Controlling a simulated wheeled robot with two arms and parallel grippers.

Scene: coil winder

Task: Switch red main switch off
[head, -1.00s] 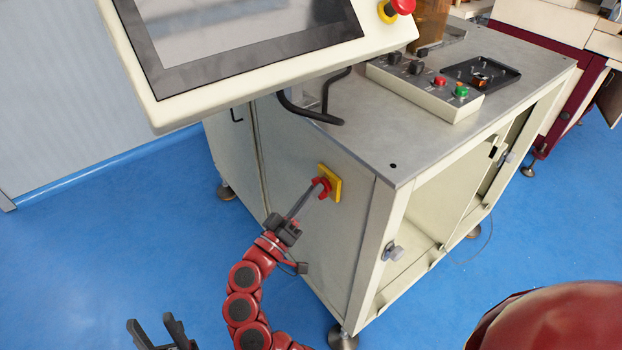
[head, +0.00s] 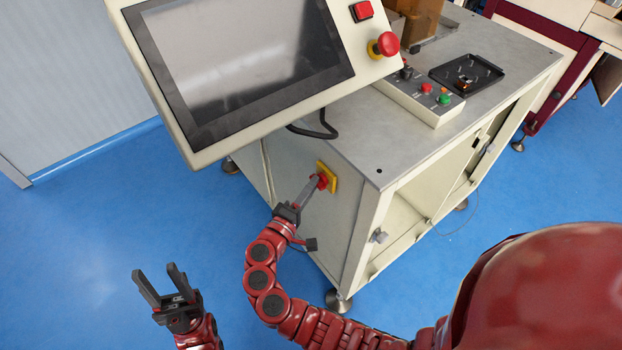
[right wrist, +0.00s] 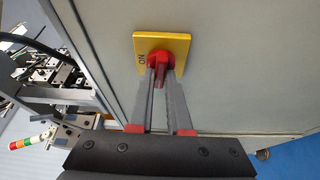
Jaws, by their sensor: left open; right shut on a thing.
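The red main switch (head: 321,181) has a red knob on a yellow plate (head: 331,172), fixed to the side panel of the machine cabinet. My right gripper (head: 316,186) reaches it from the lower left and is shut on the red knob. In the right wrist view the red knob (right wrist: 160,62) sits between the two finger ends, and the yellow plate (right wrist: 183,44) shows the letters "ON" at its left. My left gripper (head: 158,284) is open and empty, low at the left above the blue floor.
The screen panel (head: 235,65), with a red emergency button (head: 386,44), overhangs the cabinet (head: 310,228) above my right gripper. A button box (head: 421,94) stands on the cabinet top. The blue floor (head: 110,215) at the left is clear.

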